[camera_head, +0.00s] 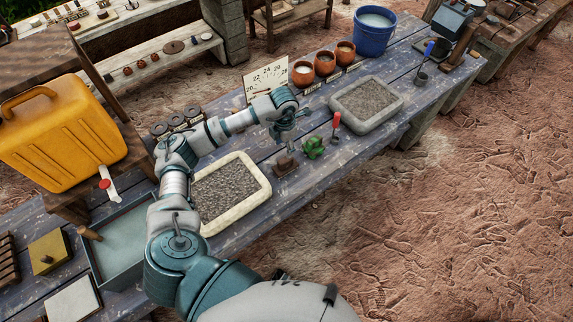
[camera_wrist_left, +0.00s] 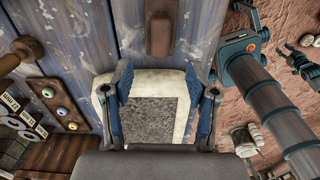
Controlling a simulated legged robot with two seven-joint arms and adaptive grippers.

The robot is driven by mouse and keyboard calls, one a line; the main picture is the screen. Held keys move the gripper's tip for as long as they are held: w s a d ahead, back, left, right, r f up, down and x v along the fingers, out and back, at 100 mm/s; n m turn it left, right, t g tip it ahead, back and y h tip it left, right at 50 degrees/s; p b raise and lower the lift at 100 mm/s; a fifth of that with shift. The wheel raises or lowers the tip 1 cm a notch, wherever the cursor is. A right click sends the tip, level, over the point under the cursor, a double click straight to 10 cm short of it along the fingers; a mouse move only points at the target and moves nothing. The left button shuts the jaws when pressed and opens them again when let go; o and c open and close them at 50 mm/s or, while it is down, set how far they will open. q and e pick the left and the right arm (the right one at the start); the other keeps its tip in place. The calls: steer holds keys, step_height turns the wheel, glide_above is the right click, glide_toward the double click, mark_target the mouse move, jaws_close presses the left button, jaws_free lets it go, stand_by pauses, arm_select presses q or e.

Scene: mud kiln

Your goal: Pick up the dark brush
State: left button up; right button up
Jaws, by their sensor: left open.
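My left gripper (camera_head: 290,134) points down over the table. In the left wrist view its two blue fingers (camera_wrist_left: 157,80) are apart with nothing between them. A brown block-shaped piece (camera_head: 285,162), which looks like the dark brush, lies on the table just below the gripper. In the left wrist view it (camera_wrist_left: 160,28) lies beyond the fingertips, apart from them. Its bristles do not show. A dark claw-like part (camera_wrist_left: 296,60) at the right of the wrist view may be my right gripper; its state is unclear.
A gravel tray (camera_head: 262,184) is left of the brown piece; another (camera_head: 397,108) is farther right. A green object (camera_head: 314,148) and a red-handled tool (camera_head: 336,122) stand close on the right. A yellow canister (camera_head: 62,135) and a blue bucket (camera_head: 374,35) are farther off.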

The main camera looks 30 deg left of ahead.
mark_target(286, 159)
arm_select(q)
steer(key=f, duration=0.2)
steer(key=a+f, duration=0.1)
steer(key=f, duration=0.1)
steer(key=shift+w+f, duration=0.2)
steer(key=shift+f, duration=0.1)
steer(key=f, duration=0.1)
steer(key=d+f, duration=0.1)
steer(key=f, duration=0.1)
steer(key=f+p, duration=0.1)
steer(key=shift+s+d+f, duration=0.1)
steer(key=shift+d+f, duration=0.15)
steer(key=shift+d, duration=0.1)
steer(key=shift+f, duration=0.25)
steer(key=shift+a+f, duration=0.1)
steer(key=shift+a, duration=0.35)
steer(key=shift+c, duration=1.2)
steer(key=shift+a, duration=0.15)
steer(key=c, duration=0.4)
jaws_close()
steer(key=shift+d, duration=0.45)
steer(key=r, duration=0.8)
steer(key=shift+a+r+b, duration=0.3)
steer(key=shift+a+r, duration=0.1)
steer(key=shift+d+r, duration=0.1)
steer(key=shift+r, duration=0.45)
steer(key=shift+d+r, duration=0.1)
steer(key=shift+d, duration=0.05)
